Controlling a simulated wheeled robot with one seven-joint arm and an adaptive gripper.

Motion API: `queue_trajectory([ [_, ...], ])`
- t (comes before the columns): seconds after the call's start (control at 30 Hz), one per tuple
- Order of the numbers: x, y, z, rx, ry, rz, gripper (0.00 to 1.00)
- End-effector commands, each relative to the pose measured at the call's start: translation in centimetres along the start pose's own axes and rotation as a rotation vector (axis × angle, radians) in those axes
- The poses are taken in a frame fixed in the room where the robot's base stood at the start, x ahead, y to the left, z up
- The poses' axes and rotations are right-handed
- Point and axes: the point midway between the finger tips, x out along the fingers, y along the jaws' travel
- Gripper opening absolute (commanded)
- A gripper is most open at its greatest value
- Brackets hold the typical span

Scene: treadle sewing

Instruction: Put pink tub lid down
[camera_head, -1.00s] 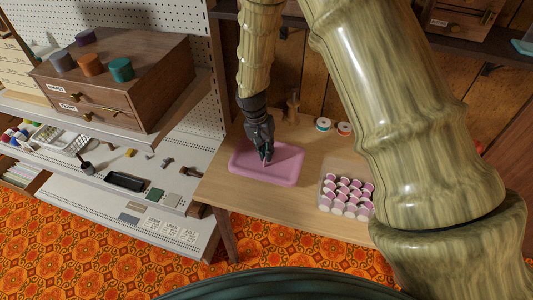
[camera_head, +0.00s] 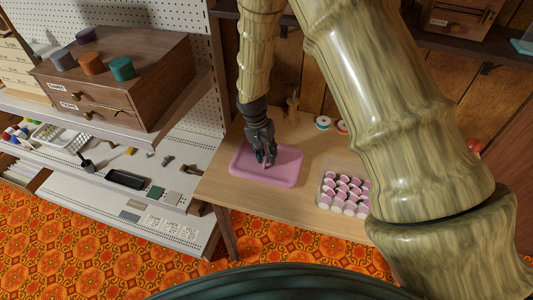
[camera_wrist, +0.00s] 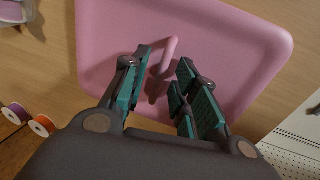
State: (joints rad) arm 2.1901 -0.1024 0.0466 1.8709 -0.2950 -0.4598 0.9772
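The pink tub lid (camera_head: 287,172) lies flat on the wooden table, left of the clear tub (camera_head: 322,184) that holds several pink-and-white spools. My gripper (camera_head: 265,160) points down just over the middle of the lid. In the wrist view the lid (camera_wrist: 235,45) shows its raised bar handle (camera_wrist: 168,56) between my spread fingers. My gripper (camera_wrist: 168,78) is open, with a gap between the fingers and the handle. The fingers hide part of the lid.
Spools (camera_head: 323,123) and a wooden stand (camera_head: 292,105) are at the back of the table. A shelf unit with a wooden drawer box (camera_head: 150,85) is close on the left. The table front between lid and tub is clear.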

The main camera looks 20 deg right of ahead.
Motion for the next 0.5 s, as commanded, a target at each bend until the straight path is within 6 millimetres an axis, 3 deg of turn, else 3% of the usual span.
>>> queue_trajectory([
  [0.27, -1.5, 0.0, -0.1, 0.0, 0.002, -0.001, 0.29],
  [0.5, -4.9, -0.1, -0.1, 0.0, 0.003, -0.002, 0.29],
])
